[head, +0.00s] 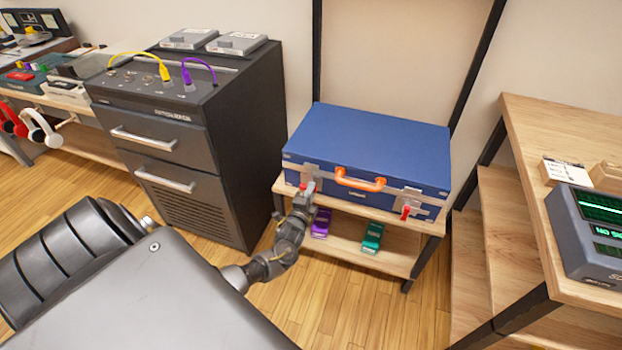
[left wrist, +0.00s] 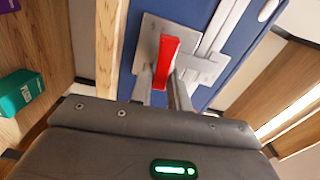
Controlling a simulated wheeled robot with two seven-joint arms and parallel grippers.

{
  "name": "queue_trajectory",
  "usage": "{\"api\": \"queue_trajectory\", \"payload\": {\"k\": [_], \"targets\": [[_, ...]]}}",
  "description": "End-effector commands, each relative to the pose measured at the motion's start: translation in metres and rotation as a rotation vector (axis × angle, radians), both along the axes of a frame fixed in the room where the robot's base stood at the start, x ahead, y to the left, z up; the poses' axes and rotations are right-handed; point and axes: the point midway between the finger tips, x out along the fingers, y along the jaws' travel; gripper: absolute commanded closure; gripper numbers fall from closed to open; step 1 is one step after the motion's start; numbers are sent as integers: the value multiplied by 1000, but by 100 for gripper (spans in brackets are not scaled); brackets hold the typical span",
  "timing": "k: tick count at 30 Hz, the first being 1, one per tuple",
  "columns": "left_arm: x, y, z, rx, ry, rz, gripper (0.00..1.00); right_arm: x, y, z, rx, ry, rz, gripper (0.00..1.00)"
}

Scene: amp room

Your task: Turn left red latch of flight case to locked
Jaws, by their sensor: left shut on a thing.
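The blue flight case (head: 370,143) lies closed on the upper board of a wooden rack, with an orange handle (head: 360,181) on its front. The left red latch (head: 309,187) sits on a metal plate at the case's front left. My left gripper (head: 303,198) is at this latch. In the left wrist view the red latch (left wrist: 166,58) stands out from its plate (left wrist: 198,66), and the fingers (left wrist: 165,88) are shut on its near end. The fingers hide part of the latch's lower end. The right red latch (head: 406,212) is untouched. My right gripper is out of view.
A purple pedal (head: 321,223) and a teal pedal (head: 372,238) lie on the rack's lower board. A dark drawer cabinet (head: 200,145) stands close on the left. A wooden desk (head: 540,130) is on the right. Bare floor (head: 350,305) lies in front.

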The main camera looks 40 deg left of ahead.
Motion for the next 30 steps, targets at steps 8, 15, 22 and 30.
{"api": "queue_trajectory", "payload": {"k": [8,15,22,30], "targets": [[0,0,-2,77,30,1,100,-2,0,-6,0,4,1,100],[0,0,-2,93,35,1,100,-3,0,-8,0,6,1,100],[0,0,-2,93,35,1,100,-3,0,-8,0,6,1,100],[0,0,-2,91,33,1,60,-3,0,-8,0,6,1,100]]}}
